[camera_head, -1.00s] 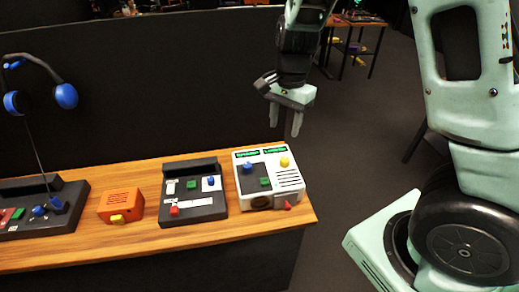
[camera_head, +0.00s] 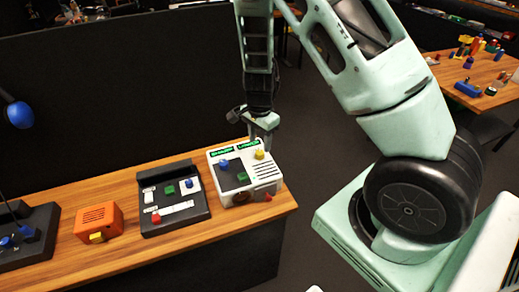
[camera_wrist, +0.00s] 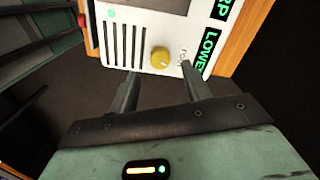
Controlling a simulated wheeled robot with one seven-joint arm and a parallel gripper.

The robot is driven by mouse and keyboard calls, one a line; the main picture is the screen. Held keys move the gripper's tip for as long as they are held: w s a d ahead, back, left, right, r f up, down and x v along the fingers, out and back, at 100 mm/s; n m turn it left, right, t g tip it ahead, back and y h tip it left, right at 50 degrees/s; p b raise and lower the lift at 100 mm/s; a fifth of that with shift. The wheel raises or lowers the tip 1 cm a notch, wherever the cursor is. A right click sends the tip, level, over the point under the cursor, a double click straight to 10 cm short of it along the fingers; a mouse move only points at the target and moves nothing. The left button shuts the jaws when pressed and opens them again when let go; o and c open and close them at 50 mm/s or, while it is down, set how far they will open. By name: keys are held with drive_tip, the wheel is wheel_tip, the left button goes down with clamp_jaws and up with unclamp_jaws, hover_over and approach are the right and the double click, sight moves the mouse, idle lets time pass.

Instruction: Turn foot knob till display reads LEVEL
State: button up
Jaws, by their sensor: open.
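The white panel box (camera_head: 240,190) stands at the right end of the wooden table. Its yellow knob (camera_head: 259,154) sits at the back right of its top. The knob also shows in the wrist view (camera_wrist: 160,57), beside a small printed label that I cannot read surely. My gripper (camera_head: 263,138) is just above and behind the knob. In the wrist view its two fingers (camera_wrist: 160,88) are apart, empty, one either side of the knob's line.
The box also carries a blue knob (camera_head: 224,165), a green button (camera_head: 243,177) and a red part (camera_head: 268,198) low in front. A black panel (camera_head: 172,198) and an orange box (camera_head: 99,222) stand to its left. A dark partition (camera_head: 120,95) rises behind.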

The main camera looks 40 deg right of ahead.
sight(260, 152)
drive_tip(key=shift+f, duration=2.25)
drive_tip(key=c, duration=1)
drive_tip(key=shift+f+n+b, duration=0.15)
drive_tip(key=shift+n+b, duration=0.35)
drive_tip(key=shift+n, duration=0.6)
drive_tip(key=n+b, duration=0.1)
drive_tip(key=n, duration=0.2)
drive_tip(key=o, duration=1)
drive_tip(key=shift+r, duration=0.25)
